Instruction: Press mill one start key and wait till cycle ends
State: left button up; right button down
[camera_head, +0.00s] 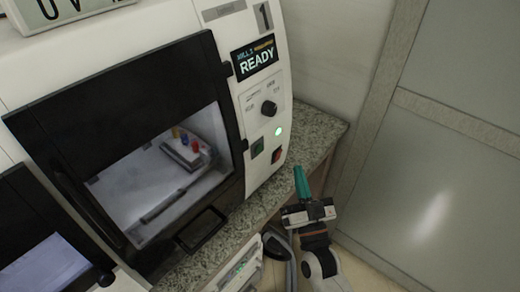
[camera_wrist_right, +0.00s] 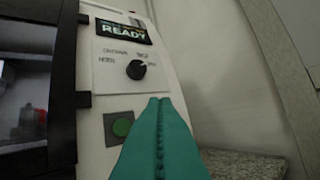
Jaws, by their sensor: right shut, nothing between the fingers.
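Mill one (camera_head: 150,60) is a white machine with a large "1" and a black-framed window door. Its display (camera_head: 256,58) reads READY, also in the right wrist view (camera_wrist_right: 122,28). Below are a black knob (camera_head: 268,108), a lit pale green lamp (camera_head: 278,131), a green start key (camera_head: 257,147) and a red key (camera_head: 277,155). My right gripper (camera_head: 298,169) is shut and empty, its teal fingers right of and below the keys. In the right wrist view, its fingertips (camera_wrist_right: 160,100) are right of the green key (camera_wrist_right: 121,127), apart from it in the picture; the red key is hidden. My left gripper is not in view.
Behind the mill's window is a grey fixture (camera_head: 186,153) with yellow, blue and red pieces. A speckled stone counter (camera_head: 312,130) carries the mill. A second dark-framed window (camera_head: 45,265) is at lower left.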

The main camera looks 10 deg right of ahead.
aim_at(259, 149)
jog(key=w+a+b, duration=0.2)
jog(key=w+a, duration=0.3)
jog(key=w, duration=0.2)
jog(key=shift+a+f+b, duration=0.25)
jog(key=shift+f+b, duration=0.05)
jog(key=shift+b, duration=0.05)
dwell(2.2)
jog(key=shift+w+a, duration=0.25)
jog(key=shift+w, duration=0.1)
